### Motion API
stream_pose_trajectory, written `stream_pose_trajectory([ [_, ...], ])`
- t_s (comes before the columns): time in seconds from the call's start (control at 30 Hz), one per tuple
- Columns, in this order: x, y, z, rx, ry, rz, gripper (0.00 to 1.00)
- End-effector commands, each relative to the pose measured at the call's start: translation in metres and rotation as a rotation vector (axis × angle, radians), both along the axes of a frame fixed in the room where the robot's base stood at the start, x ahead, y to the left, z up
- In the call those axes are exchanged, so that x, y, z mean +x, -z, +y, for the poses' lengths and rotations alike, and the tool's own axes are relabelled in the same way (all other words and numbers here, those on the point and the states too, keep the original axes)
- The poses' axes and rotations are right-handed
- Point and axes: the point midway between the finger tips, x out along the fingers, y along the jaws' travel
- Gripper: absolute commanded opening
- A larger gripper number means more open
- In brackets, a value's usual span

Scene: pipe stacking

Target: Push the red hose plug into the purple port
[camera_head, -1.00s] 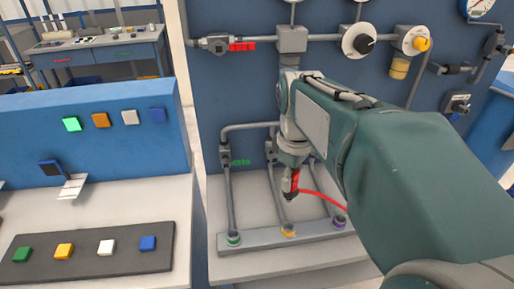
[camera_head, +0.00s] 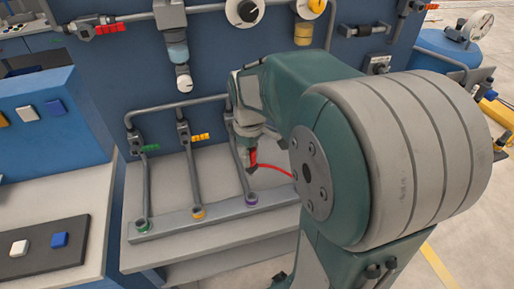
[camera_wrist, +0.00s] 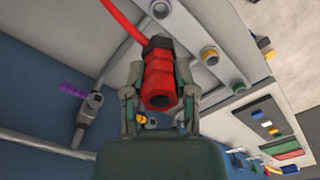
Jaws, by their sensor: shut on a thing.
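My gripper (camera_head: 251,160) is shut on the red hose plug (camera_head: 253,157), which points downward. In the wrist view the plug (camera_wrist: 158,82) sits between the two fingers (camera_wrist: 160,105), with the red hose (camera_wrist: 118,18) leading off to the upper left. The purple port (camera_head: 251,198) is the right-hand ring on the grey rail, at the foot of a pipe. The plug is above the purple port and apart from it in the head view.
The orange port (camera_head: 198,212) and green port (camera_head: 143,226) stand left on the same rail (camera_head: 170,223). Upright pipes (camera_head: 194,172) with valves rise behind them, close to my gripper. A blue panel (camera_head: 110,85) stands behind. The bench top in front of the rail is clear.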

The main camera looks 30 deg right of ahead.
Motion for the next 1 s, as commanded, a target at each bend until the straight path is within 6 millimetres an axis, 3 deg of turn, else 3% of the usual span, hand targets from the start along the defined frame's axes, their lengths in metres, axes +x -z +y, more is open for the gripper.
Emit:
stream_pose_trajectory([
  [0.23, 0.002, 0.013, 0.002, 0.0, -0.002, 0.001, 0.0],
  [0.8, 0.001, 0.081, -0.004, 0.006, -0.002, 0.002, 0.0],
  [1.0, 0.001, 0.093, -0.003, 0.004, -0.002, 0.0, 0.0],
])
